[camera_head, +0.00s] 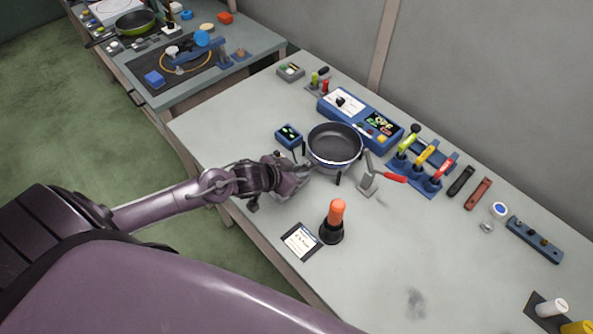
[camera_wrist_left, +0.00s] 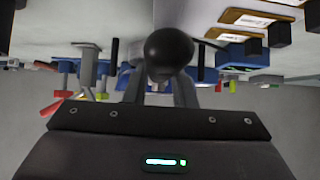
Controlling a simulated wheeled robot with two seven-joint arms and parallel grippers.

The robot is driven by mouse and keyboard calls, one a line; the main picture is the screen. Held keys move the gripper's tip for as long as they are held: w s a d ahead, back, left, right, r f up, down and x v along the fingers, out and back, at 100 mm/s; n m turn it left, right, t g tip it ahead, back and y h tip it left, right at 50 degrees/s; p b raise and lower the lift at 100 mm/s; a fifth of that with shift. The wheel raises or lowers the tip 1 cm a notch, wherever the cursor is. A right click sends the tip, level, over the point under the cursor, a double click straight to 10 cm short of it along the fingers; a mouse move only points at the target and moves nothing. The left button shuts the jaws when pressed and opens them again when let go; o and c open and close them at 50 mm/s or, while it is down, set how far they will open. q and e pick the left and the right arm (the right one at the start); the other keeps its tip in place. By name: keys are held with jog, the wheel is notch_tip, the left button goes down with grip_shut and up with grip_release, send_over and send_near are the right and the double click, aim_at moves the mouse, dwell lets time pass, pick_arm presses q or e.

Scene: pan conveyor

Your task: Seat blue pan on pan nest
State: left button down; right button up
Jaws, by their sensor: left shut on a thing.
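The blue pan (camera_head: 335,143), with a dark inside and blue outer wall, is at the middle of the workbench in the head view. Its handle side points at my left gripper (camera_head: 297,174), which is shut on the handle. In the left wrist view the dark round handle end (camera_wrist_left: 169,52) sits between the two fingers (camera_wrist_left: 165,92). Short black posts (camera_head: 338,178) stand around the pan and look like part of the pan nest; its base is hidden under the pan. I cannot tell whether the pan rests on it or hangs just above. My right gripper is not in view.
A blue control panel (camera_head: 352,118) lies behind the pan, and a small blue box (camera_head: 288,136) stands to its left. An orange-handled tool (camera_head: 335,222) stands in front. The bench's front right is mostly clear.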

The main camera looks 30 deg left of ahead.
pick_arm(q)
jog(key=shift+w+f+b, duration=0.1)
jog(key=shift+f+b, duration=0.3)
jog(key=shift+f, duration=0.2)
jog(key=c, duration=1.2)
grip_release()
jog(key=shift+o, duration=0.4)
jog(key=shift+f, duration=0.2)
jog(key=v, duration=0.7)
jog(key=shift+s+r, duration=0.4)
jog(key=shift+s+f, duration=0.1)
